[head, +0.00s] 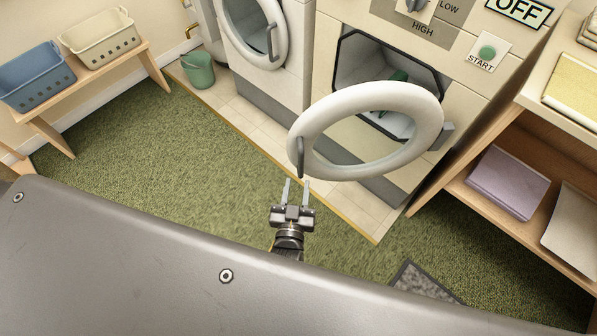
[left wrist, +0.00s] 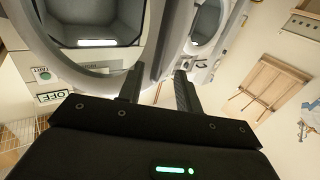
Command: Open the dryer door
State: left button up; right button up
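The dryer (head: 330,62) stands at the top centre-right, with a dark octagonal opening (head: 352,55). Its round white ring door (head: 420,160) is swung well out from the opening, hinged at the right. A dark handle (head: 300,157) is on the door's left rim. I cannot tell whether a fingertip touches the handle. In the left wrist view both fingers (left wrist: 158,88) are apart near the door rim (left wrist: 55,72). My right gripper is not in view.
A front-loading washer (head: 262,75) with a shut round door stands left of the dryer. A green bucket (head: 199,70) is beside it. A bench (head: 110,66) with two baskets is at far left. A wooden shelf (head: 455,205) stands close on the right.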

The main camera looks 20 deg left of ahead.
pick_arm(q)
jog(key=shift+s+d, duration=0.1)
jog(key=shift+s, duration=0.85)
jog(key=shift+c, duration=0.4)
